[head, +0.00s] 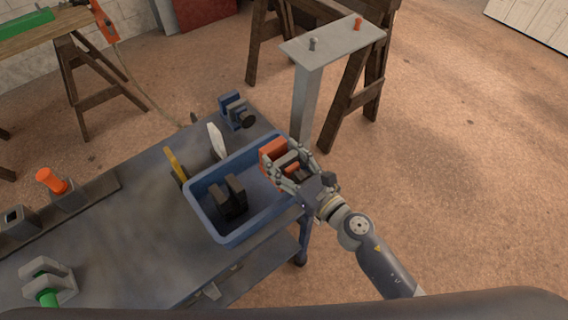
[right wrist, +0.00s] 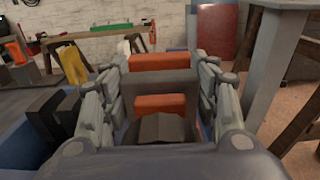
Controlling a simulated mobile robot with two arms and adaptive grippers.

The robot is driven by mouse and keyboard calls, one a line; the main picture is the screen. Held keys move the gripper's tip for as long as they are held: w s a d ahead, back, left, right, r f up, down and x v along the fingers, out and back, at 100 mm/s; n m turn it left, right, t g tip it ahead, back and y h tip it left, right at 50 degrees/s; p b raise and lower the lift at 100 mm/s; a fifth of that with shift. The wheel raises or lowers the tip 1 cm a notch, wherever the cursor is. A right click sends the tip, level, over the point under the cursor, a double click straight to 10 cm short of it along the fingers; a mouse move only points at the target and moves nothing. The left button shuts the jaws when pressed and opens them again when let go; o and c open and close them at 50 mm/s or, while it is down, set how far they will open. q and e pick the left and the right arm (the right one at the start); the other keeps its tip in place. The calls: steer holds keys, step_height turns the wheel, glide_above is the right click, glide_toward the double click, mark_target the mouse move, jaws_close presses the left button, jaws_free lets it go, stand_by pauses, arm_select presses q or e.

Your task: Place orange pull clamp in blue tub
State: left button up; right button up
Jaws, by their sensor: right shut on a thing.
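My right gripper (head: 283,163) is shut on the orange pull clamp (head: 273,150), which has orange and grey parts. In the right wrist view the clamp (right wrist: 165,104) sits between the two fingers of the gripper (right wrist: 156,90). The blue tub (head: 204,223) stands on the grey bench, and the gripper holds the clamp at the tub's right end. I cannot tell whether the clamp touches the tub. A dark clamp-like piece (head: 229,197) is inside the tub. My left gripper is not in view.
A yellow piece (head: 176,164), a white piece (head: 216,141) and a blue vise (head: 236,111) stand behind the tub. An orange-topped piece (head: 52,181) and a green-and-grey clamp (head: 46,281) are at left. A grey pedestal (head: 306,98) rises beyond the bench.

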steer(key=shift+f, duration=0.35)
steer(key=shift+f+b, duration=0.4)
steer(key=shift+b, duration=0.1)
steer(key=shift+f, duration=0.2)
steer(key=o, duration=1.7)
steer(key=shift+f, duration=0.1)
steer(key=shift+c, duration=0.2)
